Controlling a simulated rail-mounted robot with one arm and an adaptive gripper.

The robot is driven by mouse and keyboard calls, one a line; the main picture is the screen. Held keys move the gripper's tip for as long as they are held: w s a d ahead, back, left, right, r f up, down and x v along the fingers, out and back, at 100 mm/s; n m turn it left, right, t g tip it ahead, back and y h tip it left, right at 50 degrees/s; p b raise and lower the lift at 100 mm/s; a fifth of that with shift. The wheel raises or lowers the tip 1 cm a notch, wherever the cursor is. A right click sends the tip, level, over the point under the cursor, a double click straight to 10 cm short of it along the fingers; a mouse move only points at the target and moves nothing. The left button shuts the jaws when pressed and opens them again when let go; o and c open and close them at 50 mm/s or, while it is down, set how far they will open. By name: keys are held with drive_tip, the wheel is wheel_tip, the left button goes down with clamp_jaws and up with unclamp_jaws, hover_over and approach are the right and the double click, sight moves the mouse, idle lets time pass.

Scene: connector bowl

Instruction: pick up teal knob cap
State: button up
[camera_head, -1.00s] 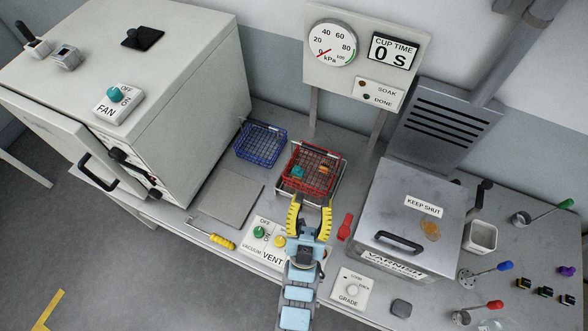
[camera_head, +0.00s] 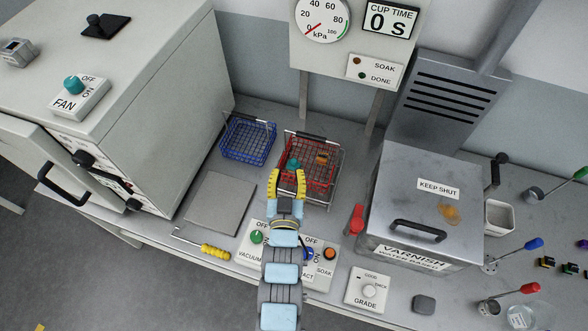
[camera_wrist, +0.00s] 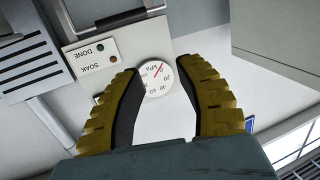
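A small teal piece (camera_head: 293,164), probably the teal knob cap, lies in the left part of the red wire basket (camera_head: 330,190). An orange-brown piece (camera_head: 321,158) lies to its right in the same basket. My gripper (camera_head: 287,176) is open, its yellow fingers apart, over the left front of the basket. The teal piece shows just beyond the fingertips; I cannot tell the height between them. In the wrist view my gripper (camera_wrist: 157,76) is open with nothing between its fingers, and it faces the gauge panel (camera_wrist: 120,55). The basket is not visible there.
A blue wire basket (camera_head: 247,142) stands left of the red one. The varnish tank (camera_head: 425,205) with its shut lid stands to the right, a red handle (camera_head: 356,219) beside it. A grey fan cabinet (camera_head: 170,110) stands at left. A flat grey plate (camera_head: 220,203) lies in front.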

wheel_tip(320, 180, down, 7)
drive_tip(key=s+g+b, duration=0.2)
drive_tip(key=g, duration=0.1)
approach(294, 162)
drive_tip(key=w, duration=0.5)
drive_tip(key=shift+w+d+f+g+p, duration=0.1)
drive_tip(key=shift+w+f+g+p, duration=0.2)
drive_tip(key=shift+w+f+p, duration=0.4)
drive_tip(key=shift+f+x, duration=0.15)
drive_tip(key=shift+x, duration=0.95)
drive_tip(key=shift+f+x, duration=0.15)
drive_tip(key=shift+x, duration=1)
drive_tip(key=shift+s, duration=0.15)
drive_tip(key=c, duration=0.6)
